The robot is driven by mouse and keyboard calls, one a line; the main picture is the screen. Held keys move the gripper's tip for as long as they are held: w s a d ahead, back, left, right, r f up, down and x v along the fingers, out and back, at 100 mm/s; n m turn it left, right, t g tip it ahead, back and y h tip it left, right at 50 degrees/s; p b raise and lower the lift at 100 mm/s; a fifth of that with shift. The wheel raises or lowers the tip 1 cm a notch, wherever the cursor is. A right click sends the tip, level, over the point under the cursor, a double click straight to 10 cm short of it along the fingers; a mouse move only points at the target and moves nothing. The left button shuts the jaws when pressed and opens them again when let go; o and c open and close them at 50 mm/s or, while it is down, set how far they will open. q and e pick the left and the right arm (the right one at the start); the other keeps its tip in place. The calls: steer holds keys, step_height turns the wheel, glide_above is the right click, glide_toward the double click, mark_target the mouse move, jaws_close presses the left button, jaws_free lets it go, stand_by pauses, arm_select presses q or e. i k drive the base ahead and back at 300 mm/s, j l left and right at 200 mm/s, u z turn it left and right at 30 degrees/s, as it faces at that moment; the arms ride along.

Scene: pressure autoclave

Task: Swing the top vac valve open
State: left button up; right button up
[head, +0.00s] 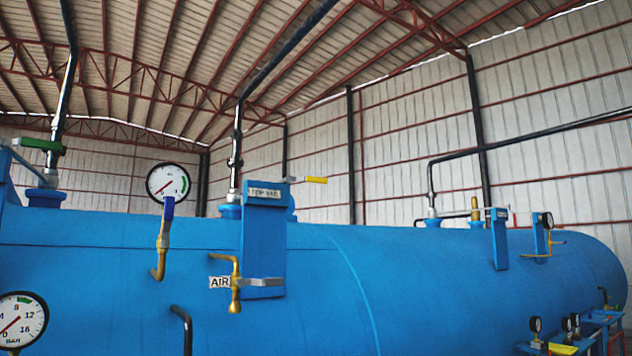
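The top vac valve's lever (315,180) is a grey bar with a yellow grip. It lies roughly level and points right from the top of a blue upright bracket (264,230). A small plate reading "TOP VAC" (264,192) is on that bracket. The valve body is largely hidden behind the bracket. A dark vertical pipe (236,150) rises just to the left of it. Neither of my grippers shows in the view.
The large blue autoclave vessel (420,275) fills the lower view. Left of the bracket are a round gauge (168,183), a blue-handled brass valve (164,235) and an "AIR" label (219,282). A grey lever (260,282) sits below. Space right of the yellow grip looks clear.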

mark_target(309, 179)
steer(key=i+l, duration=0.25)
steer(key=l, duration=0.15)
steer(key=i+l+u, duration=0.15)
steer(key=i+l, duration=0.35)
steer(key=l, duration=0.3)
steer(key=i+l+u, duration=0.15)
steer(key=l, duration=0.25)
steer(key=i, duration=0.1)
